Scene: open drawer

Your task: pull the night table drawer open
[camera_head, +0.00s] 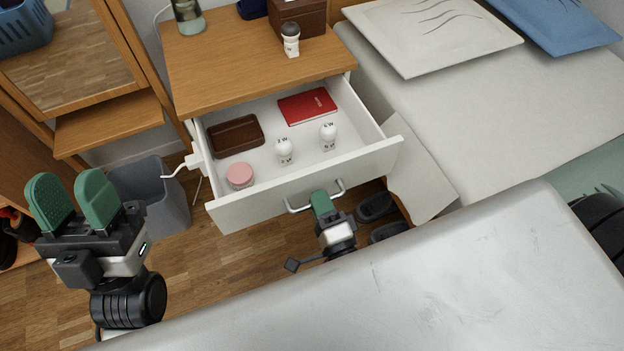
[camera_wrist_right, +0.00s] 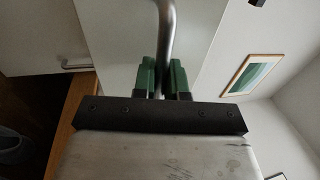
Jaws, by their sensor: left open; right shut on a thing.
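The night table (camera_head: 235,57) has a wooden top and a white drawer (camera_head: 300,187) that stands well open. Inside the drawer lie a brown tray (camera_head: 236,122), a red book (camera_head: 307,106), two white bulbs and a pink round tin (camera_head: 240,176). My right gripper (camera_head: 322,203) is at the drawer's metal handle (camera_head: 294,209), and in the right wrist view its green fingers (camera_wrist_right: 163,80) are shut on the handle's bar (camera_wrist_right: 166,30). My left gripper (camera_head: 76,205) is open and empty at the left, apart from the drawer.
A grey bin (camera_head: 160,205) stands left of the drawer, with a white plug and cable beside it. The bed (camera_head: 480,100) is at the right. Dark slippers (camera_head: 377,207) lie on the floor. A brown box (camera_head: 300,18) and a bulb stand on the table top.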

